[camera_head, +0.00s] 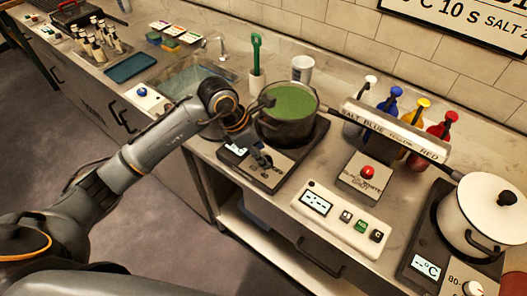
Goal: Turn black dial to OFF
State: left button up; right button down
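A hot plate (284,166) stands on the counter, with a small lit display (234,149) and pale dial markings on its front. A dark pot (288,126) with green contents sits on it. My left arm reaches in from the left. My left gripper (262,157) is at the front panel of this hot plate, at the dial markings. Its dark fingers cover that spot, so I cannot make out the black dial apart from them, nor whether the fingers are open or shut. My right gripper is out of view.
A second hot plate (427,262) with a white lidded pot (483,208) and white knob (473,288) is at right. A sink (195,78) lies behind my arm.

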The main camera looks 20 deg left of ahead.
pick_arm(q)
jog(key=shift+x, duration=1.15)
grip_shut()
